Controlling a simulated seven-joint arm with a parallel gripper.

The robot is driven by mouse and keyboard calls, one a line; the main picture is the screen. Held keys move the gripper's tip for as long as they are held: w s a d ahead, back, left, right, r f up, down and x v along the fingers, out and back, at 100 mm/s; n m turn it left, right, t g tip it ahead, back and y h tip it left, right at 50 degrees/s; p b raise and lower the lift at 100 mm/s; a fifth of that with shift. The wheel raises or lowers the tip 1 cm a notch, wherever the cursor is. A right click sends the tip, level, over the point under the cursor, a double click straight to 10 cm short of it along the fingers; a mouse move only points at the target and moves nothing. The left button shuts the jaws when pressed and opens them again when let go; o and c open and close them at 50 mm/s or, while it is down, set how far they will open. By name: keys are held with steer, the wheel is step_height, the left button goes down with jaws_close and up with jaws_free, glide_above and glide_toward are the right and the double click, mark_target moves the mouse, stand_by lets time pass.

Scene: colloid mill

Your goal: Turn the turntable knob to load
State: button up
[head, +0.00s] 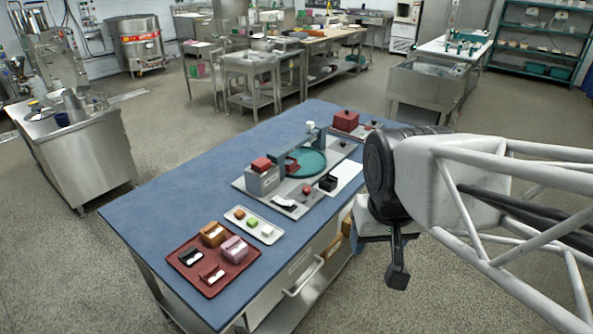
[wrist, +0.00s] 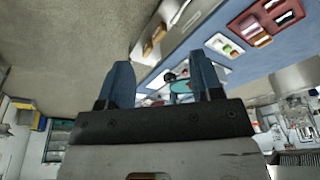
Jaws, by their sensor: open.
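The turntable is a teal disc (head: 309,163) on a grey base plate (head: 240,184) on the blue bench. A small red knob-like part (head: 306,190) sits on the plate in front of the disc, beside a black block (head: 328,183). I cannot tell for sure which part is the turntable knob, nor read any load mark. My gripper (head: 398,272) hangs off the bench's right side, apart from the turntable. In the wrist view, my gripper (wrist: 160,62) has two blue fingers spread with nothing held between them. Part of the teal disc (wrist: 181,87) shows beyond them.
A grey arm (head: 316,136) stands over the disc, with a red-topped grey block (head: 262,175) to its left. A red box (head: 346,120) stands behind. A white tray (head: 270,236) and a dark red tray (head: 193,278) hold small items in front. The bench's left side (head: 170,205) is clear.

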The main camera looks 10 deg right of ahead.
steer(key=w+m, duration=0.3)
steer(key=w, duration=1.1)
steer(key=m+g, duration=0.3)
steer(key=m, duration=0.5)
glide_above(306, 188)
steer(key=f, duration=2.1)
steer(key=shift+s+d, duration=0.1)
steer(key=shift+s, duration=0.3)
steer(key=shift+w+f, duration=0.35)
steer(key=shift+f, duration=0.2)
steer(key=shift+f, duration=3.75)
